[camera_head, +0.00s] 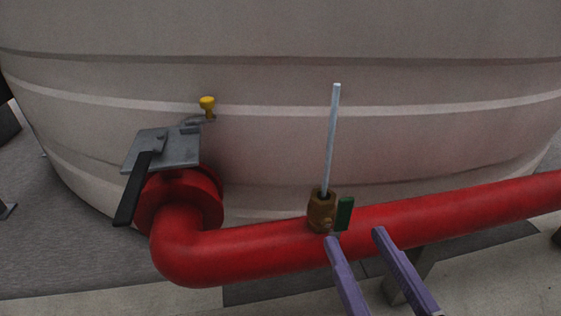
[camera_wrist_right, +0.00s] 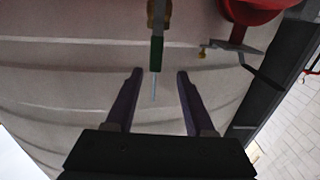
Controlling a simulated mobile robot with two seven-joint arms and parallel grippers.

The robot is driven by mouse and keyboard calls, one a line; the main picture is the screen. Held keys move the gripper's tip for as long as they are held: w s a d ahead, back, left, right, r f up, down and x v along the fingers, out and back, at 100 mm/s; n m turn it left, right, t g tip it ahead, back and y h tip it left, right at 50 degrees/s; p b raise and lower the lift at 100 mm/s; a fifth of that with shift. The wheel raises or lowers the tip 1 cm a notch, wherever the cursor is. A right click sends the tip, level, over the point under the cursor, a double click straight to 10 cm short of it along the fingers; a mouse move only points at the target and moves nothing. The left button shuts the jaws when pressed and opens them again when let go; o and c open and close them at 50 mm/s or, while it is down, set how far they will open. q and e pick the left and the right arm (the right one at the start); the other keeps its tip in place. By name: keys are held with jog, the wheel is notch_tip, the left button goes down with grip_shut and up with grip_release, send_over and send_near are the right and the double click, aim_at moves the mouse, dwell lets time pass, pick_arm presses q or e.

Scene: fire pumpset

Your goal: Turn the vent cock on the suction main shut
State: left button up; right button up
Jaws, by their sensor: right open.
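The vent cock has a brass body (camera_head: 321,211) on top of the red suction main (camera_head: 440,208), with a thin grey pipe (camera_head: 332,140) rising from it. Its green lever (camera_head: 345,213) is on the body's right side, seen nearly end-on in the head view. My right gripper (camera_head: 354,235) is open, its two purple fingers just in front of the cock and below the lever in the picture. In the right wrist view the green lever (camera_wrist_right: 157,55) appears between and slightly beyond the fingertips (camera_wrist_right: 160,73); contact is not visible. My left gripper is not in view.
A large pale tank (camera_head: 430,90) stands close behind the main. A red flange (camera_head: 180,205) with a grey plate (camera_head: 163,150) and black handle (camera_head: 132,188) is at left. A small yellow-capped fitting (camera_head: 207,105) is above it. A grey support (camera_head: 408,280) stands under the main.

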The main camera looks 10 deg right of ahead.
aim_at(346, 210)
jog(key=shift+w+d+f, duration=0.15)
jog(key=shift+w, duration=0.05)
jog(key=w+b, duration=0.4)
jog(key=w, duration=0.4)
jog(key=shift+w, duration=0.2)
jog(key=shift+w+r, duration=0.2)
jog(key=shift+w, duration=0.3)
grip_shut()
dwell(0.6)
